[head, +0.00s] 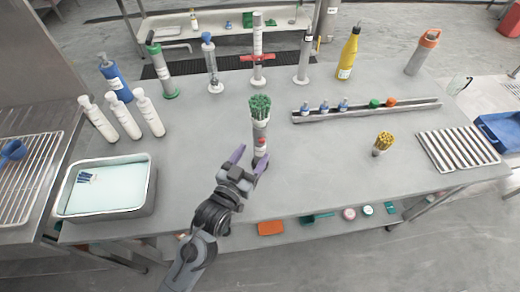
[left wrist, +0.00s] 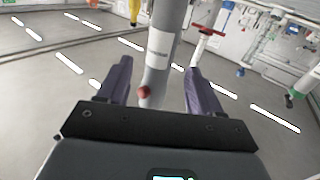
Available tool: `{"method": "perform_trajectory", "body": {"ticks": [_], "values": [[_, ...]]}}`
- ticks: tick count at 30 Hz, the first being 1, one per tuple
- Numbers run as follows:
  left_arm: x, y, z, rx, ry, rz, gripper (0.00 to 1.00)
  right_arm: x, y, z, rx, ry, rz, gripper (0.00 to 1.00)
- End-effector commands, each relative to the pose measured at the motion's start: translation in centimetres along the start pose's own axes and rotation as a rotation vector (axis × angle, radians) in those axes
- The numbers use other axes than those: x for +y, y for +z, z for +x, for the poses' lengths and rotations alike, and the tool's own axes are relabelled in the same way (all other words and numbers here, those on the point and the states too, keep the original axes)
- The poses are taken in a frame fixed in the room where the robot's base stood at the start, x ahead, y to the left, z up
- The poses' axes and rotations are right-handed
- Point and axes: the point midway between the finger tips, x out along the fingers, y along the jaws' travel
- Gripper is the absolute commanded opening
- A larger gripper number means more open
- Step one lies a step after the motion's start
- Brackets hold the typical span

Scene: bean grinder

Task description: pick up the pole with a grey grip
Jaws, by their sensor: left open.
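A grey upright cylinder (head: 260,138) with a white label, a red knob and a bunch of green-tipped sticks on top stands near the middle of the table. My left gripper (head: 250,157) is open at its lower part. In the left wrist view the cylinder (left wrist: 160,55) appears between the two purple fingers; I cannot tell whether they touch it. Farther back stand a grey-topped pole (head: 304,60) on a round base, a pole with a red crosspiece (head: 258,40), a blue-topped pole (head: 210,65) and a green-topped pole (head: 158,68). My right gripper is not in view.
White bottles (head: 122,115) and a water tray (head: 148,196) are at left. A rail (head: 420,104) with small coloured pieces lies at right, near a small yellow bundle (head: 383,141) and a slatted rack (head: 432,158). The table's front right middle is clear.

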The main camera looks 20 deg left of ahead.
Motion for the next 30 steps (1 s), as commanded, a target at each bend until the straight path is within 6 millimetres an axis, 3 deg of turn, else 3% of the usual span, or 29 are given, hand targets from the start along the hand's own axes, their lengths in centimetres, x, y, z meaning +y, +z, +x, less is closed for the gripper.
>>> {"method": "perform_trajectory", "body": {"ticks": [15, 25, 30], "values": [[0.1, -0.1, 4.9, 0.001, 0.001, 0.0, 0.65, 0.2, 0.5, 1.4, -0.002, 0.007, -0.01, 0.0], [0.1, -0.1, 5.3, -0.001, 0.001, 0.0, 0.65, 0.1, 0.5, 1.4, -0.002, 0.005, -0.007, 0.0], [0.0, -0.1, 5.3, -0.001, 0.001, 0.0, 0.39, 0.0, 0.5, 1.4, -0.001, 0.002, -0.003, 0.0]]}}
